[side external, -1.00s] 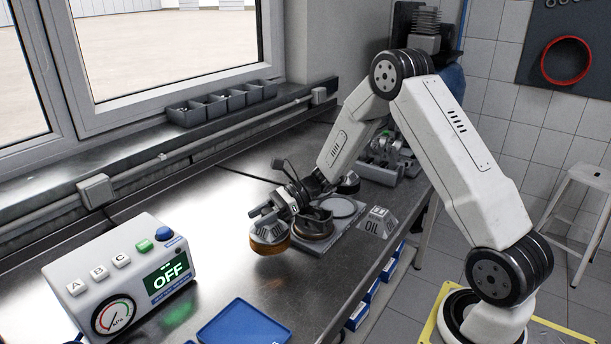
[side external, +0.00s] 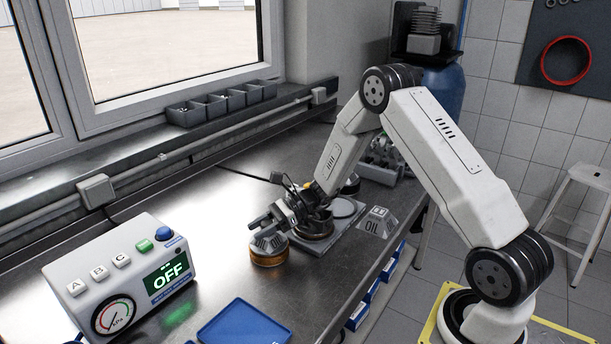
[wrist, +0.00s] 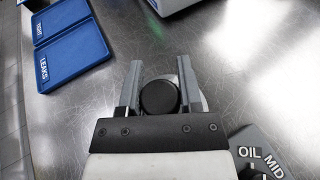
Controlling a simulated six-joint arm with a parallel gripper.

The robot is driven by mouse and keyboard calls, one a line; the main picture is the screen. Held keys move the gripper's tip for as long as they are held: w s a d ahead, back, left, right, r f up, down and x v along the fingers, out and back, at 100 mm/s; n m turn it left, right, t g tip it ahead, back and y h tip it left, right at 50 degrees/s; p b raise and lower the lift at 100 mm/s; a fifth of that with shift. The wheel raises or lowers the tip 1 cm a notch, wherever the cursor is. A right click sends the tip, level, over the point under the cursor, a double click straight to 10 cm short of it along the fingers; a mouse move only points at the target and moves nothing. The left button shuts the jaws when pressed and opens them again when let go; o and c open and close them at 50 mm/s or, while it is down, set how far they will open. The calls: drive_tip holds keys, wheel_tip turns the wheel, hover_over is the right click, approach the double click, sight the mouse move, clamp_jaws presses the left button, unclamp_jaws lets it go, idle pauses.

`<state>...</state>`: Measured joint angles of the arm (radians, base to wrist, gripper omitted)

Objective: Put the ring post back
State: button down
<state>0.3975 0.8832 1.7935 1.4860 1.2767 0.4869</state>
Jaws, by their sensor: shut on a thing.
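The ring post (side external: 268,258) has a grey tapered body over a copper-coloured round base, in the side view. It is low over the bench, left of the grey plate. I cannot tell whether its base touches the bench. My gripper (side external: 264,226) is shut on its upper part. In the wrist view, the post's dark round top (wrist: 158,98) lies between the two fingers of my gripper (wrist: 160,80); its base is mostly hidden. The grey plate (side external: 338,236) carries a pale ring and darker round parts, partly behind my wrist.
An OIL block (side external: 377,223) stands right of the plate. A control box (side external: 125,275) reading OFF is at the left front. A blue tray (side external: 240,325) lies near the front edge; blue trays, one labelled LEAKS (wrist: 70,55), show in the wrist view. Bench left of the post is clear.

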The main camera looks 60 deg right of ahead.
drive_tip(key=shift+f, duration=0.1)
drive_tip(key=shift+c, duration=1.3)
unclamp_jaws()
drive_tip(key=shift+s+d+r, duration=0.1)
drive_tip(key=shift+d+r, duration=0.1)
drive_tip(key=v, duration=1.1)
drive_tip(key=shift+s+d+r, duration=0.1)
drive_tip(key=shift+s+d, duration=0.05)
drive_tip(key=shift+d, duration=0.05)
drive_tip(key=shift+a, duration=0.1)
